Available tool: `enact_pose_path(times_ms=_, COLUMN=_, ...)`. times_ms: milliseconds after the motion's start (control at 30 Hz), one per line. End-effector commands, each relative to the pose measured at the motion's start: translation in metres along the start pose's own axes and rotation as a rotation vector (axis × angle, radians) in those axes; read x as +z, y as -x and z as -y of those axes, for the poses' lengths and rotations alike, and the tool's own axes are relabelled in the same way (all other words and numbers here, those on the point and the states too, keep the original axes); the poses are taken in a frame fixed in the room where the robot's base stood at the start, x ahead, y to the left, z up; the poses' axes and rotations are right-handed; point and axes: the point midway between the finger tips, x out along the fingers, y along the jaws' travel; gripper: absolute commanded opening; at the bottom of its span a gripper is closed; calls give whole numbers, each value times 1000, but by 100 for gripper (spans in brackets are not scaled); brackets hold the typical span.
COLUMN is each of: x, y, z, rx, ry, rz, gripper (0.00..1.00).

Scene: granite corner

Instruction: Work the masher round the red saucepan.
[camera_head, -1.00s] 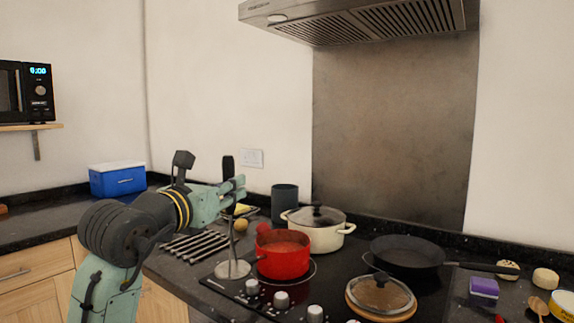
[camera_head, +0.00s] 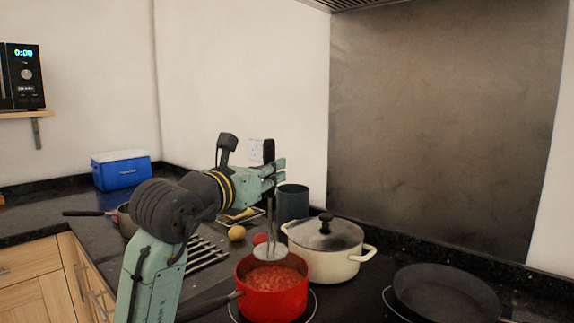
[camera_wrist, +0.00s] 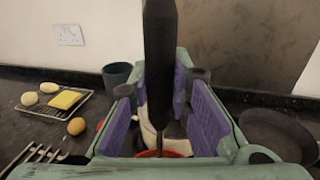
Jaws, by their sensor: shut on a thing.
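The red saucepan (camera_head: 275,302) stands on the dark hob, with chunky red contents inside and its dark handle toward the lower left. My gripper (camera_head: 272,176) is shut on the masher's black handle (camera_head: 268,150), above the pan. The masher hangs roughly upright, its pale round head (camera_head: 270,251) over the back part of the pan's opening. I cannot tell whether it touches the contents or rim. In the wrist view the black handle (camera_wrist: 160,55) rises between my purple-padded fingers (camera_wrist: 165,100). Only a sliver of the red saucepan (camera_wrist: 165,153) shows there.
A cream lidded pot (camera_head: 328,262) stands close behind and right of the saucepan. A black frying pan (camera_head: 445,297) is farther right. A grey canister (camera_head: 292,203), a round potato-like item (camera_head: 237,233) and a metal rack (camera_head: 205,252) are behind and left. A blue cool box (camera_head: 121,171) stands far left.

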Motion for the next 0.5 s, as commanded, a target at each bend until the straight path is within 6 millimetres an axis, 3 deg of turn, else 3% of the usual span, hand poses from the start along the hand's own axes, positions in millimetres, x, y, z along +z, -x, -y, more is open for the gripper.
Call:
enact_pose_path(times_ms=267, x=-3, y=0, z=0, rx=1, ry=0, rz=1, gripper=0)
enact_pose_path(times_ms=500, x=-19, y=0, z=0, rx=0, ry=2, rz=1, gripper=0)
